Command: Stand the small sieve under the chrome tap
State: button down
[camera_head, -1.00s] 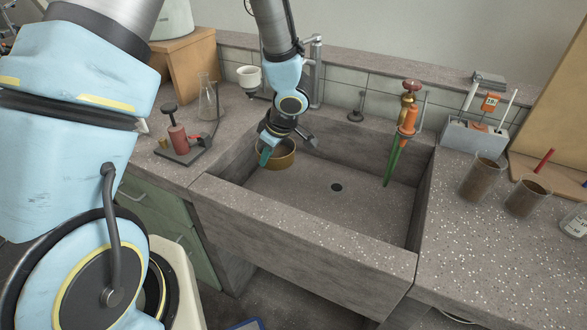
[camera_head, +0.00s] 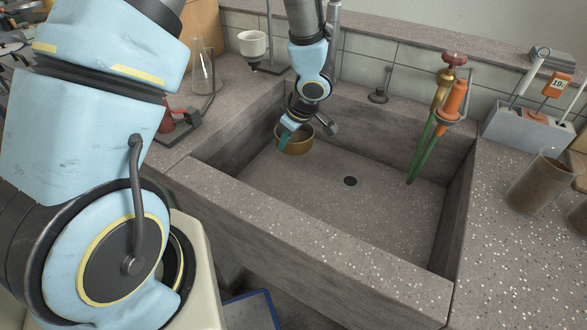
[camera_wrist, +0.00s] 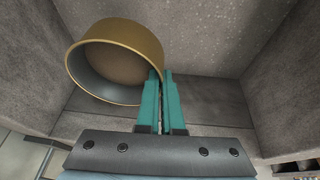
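The small sieve (camera_head: 297,146) is a round brass-coloured pan in the back left of the sink. In the wrist view the sieve (camera_wrist: 118,38) fills the upper left, with its dark inside partly showing. My gripper (camera_head: 287,136) reaches down to its left side. In the wrist view my gripper's teal fingers (camera_wrist: 162,75) are nearly together at the sieve's wall, which appears pinched between them. I cannot tell whether the sieve touches the sink floor.

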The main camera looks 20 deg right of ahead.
notch_tip(320, 180, down, 9)
jog(key=shift+f+b, duration=0.15)
jog(key=shift+b, duration=0.9)
jog(key=shift+f, duration=0.1)
jog(key=c, duration=1)
grip_release()
jog(key=shift+c, duration=0.2)
jog(key=p+v, duration=0.2)
jog(key=v, duration=1)
jog(key=shift+p, duration=0.35)
